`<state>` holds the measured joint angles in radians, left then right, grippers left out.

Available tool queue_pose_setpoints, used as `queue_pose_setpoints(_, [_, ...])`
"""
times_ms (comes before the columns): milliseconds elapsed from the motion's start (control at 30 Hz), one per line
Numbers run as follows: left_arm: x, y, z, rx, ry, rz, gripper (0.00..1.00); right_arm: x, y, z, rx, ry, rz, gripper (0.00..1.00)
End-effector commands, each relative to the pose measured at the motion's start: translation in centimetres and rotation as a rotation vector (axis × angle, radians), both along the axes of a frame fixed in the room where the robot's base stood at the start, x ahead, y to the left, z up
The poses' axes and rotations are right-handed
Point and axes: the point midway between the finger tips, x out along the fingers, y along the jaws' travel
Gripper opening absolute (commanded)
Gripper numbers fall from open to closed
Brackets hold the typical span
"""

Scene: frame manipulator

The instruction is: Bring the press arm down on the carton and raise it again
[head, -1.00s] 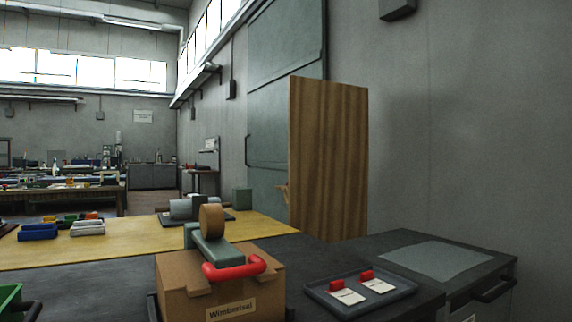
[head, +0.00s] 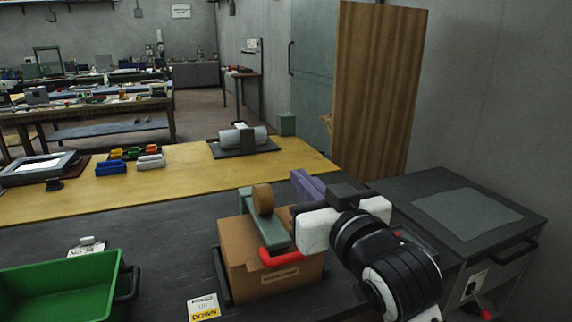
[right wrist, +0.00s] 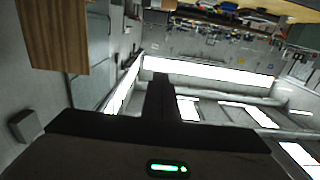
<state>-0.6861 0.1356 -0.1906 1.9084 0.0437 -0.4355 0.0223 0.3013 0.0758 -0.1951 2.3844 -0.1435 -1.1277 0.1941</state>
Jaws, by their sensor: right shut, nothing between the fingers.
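The brown carton (head: 240,262) stands on the dark bench in the head view. I cannot tell whether the bar touches the carton. My left gripper is out of view.
A green bin (head: 62,290) stands at the left front. A yellow and white card (head: 203,307) lies before the carton. A wooden panel (head: 378,90) rises at the back right, near a grey cabinet top (head: 466,214). My right arm mostly hides a tray right of the carton.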

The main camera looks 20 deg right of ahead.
Motion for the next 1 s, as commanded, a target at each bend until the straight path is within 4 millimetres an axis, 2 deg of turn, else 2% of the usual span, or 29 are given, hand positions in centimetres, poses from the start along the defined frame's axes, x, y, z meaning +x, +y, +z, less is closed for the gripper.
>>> queue_pose_setpoints(167, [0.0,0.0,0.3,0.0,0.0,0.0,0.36,2.7,0.1,0.0,-0.001,0.002,-0.001,0.0])
queue_pose_setpoints(500, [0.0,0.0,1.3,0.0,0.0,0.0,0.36,9.8,0.3,-0.1,-0.001,0.001,0.0,0.0])
queue_pose_setpoints(600, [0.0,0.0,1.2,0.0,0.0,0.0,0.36,8.9,0.3,-2.2,-0.001,0.006,0.001,0.0])
queue_pose_setpoints(700, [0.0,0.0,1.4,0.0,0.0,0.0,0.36,8.5,0.3,-3.1,-0.001,0.004,0.0,0.0])
queue_pose_setpoints(1000, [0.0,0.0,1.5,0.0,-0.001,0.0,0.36,8.1,0.3,-4.1,-0.001,0.001,0.001,0.0])
